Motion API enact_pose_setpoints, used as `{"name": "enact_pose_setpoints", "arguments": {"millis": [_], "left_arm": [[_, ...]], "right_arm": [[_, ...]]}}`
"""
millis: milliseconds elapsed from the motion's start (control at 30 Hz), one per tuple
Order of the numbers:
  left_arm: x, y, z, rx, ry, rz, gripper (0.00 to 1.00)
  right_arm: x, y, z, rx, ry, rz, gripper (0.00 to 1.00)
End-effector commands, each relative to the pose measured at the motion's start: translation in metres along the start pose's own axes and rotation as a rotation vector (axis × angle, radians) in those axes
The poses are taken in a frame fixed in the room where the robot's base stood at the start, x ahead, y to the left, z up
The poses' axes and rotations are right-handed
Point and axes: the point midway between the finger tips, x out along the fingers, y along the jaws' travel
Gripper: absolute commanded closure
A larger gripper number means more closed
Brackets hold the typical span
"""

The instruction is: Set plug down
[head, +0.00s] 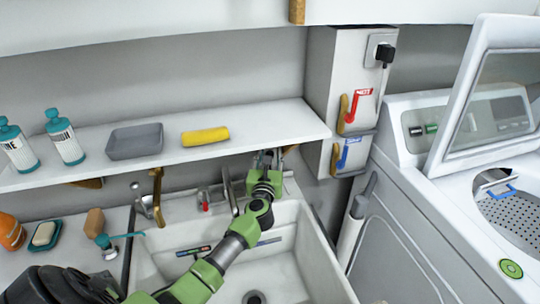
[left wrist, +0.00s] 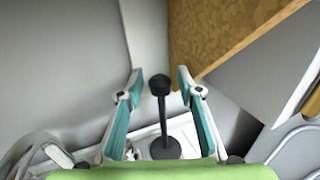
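The plug (left wrist: 166,148) shows in the left wrist view as a dark disc with a thin upright rod and a round black knob on top. Its disc rests on a white surface. My left gripper (left wrist: 160,74) is open, with one teal-padded finger on each side of the rod and knob. Gaps show between both fingers and the plug. In the head view, my left gripper (head: 268,160) is at the back right of the sink (head: 210,277), just below the shelf edge. I cannot make out the plug there. My right gripper is not in view.
The white shelf (head: 255,128) close above the gripper holds a grey tray (head: 135,141), a yellow sponge (head: 205,136) and bottles. A faucet (head: 157,195) stands left. A wooden bracket (left wrist: 215,35) is close to the right finger. A washing machine (head: 400,225) stands right.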

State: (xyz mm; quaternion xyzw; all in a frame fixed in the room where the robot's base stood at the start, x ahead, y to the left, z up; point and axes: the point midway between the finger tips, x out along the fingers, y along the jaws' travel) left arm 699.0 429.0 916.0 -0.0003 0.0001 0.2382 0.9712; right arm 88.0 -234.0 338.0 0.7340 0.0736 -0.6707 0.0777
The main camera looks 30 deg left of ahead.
Motion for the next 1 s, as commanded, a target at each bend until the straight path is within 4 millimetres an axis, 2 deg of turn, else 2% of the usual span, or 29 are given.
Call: {"name": "enact_pose_setpoints", "arguments": {"millis": [367,467,800,1000], "left_arm": [[0.0,0.0,0.005,0.001,-0.001,-0.001,0.65],[-0.01,-0.001,0.002,-0.001,0.001,-0.002,0.65],[-0.063,-0.001,0.002,-0.001,0.001,-0.001,0.65],[-0.075,0.0,0.003,0.0,0.0,0.0,0.65]], "right_arm": [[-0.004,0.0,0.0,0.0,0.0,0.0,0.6],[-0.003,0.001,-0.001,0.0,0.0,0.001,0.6],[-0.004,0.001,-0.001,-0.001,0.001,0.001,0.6],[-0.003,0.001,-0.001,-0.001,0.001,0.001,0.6]]}}
